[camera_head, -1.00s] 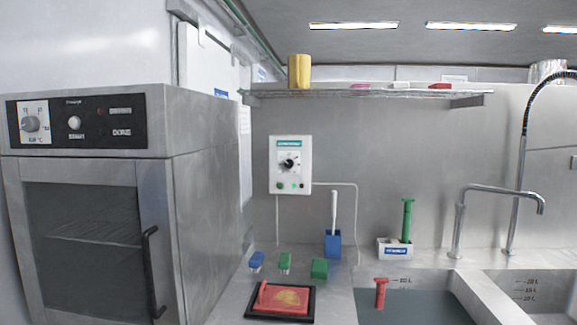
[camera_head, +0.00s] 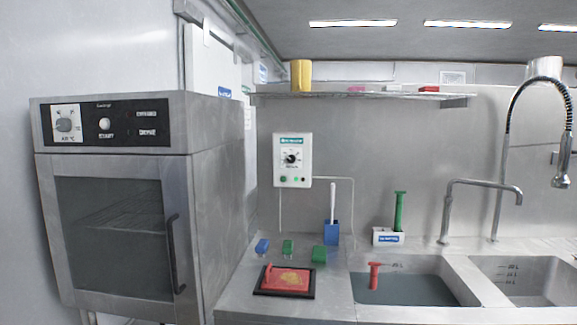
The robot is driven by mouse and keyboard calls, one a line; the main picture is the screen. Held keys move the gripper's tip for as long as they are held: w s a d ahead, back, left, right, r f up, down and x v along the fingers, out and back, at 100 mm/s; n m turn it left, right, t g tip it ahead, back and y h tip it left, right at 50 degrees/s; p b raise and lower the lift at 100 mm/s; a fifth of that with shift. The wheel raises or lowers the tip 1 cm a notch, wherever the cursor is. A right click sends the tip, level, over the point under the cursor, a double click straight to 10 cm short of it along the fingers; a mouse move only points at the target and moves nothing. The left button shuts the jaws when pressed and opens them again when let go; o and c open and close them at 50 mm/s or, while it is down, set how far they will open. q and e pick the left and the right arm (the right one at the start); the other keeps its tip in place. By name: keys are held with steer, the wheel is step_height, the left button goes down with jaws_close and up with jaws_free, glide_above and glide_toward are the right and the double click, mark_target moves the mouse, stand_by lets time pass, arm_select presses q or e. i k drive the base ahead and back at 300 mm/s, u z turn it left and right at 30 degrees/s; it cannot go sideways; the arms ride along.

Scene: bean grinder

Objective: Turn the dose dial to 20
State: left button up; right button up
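A white control box (camera_head: 292,160) with a green label strip is mounted on the steel wall left of centre. A round black dial (camera_head: 291,159) sits in its middle, with scale marks around it that are too small to read. Small round buttons, one of them green, sit below the dial. I cannot read whether this is the dose dial or where its pointer stands. Neither of my grippers is in view.
An oven (camera_head: 120,200) with its own knob (camera_head: 66,124) and a closed door fills the left. The counter holds a black-edged tray (camera_head: 258,291) with a red item, blue and green blocks, a blue holder (camera_head: 332,238) and a white caddy (camera_head: 382,237). Sinks (camera_head: 440,308) lie right.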

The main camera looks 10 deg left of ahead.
mark_target(291, 159)
steer(key=u, duration=1.45)
steer(key=i, duration=1.85)
steer(key=z, duration=0.8)
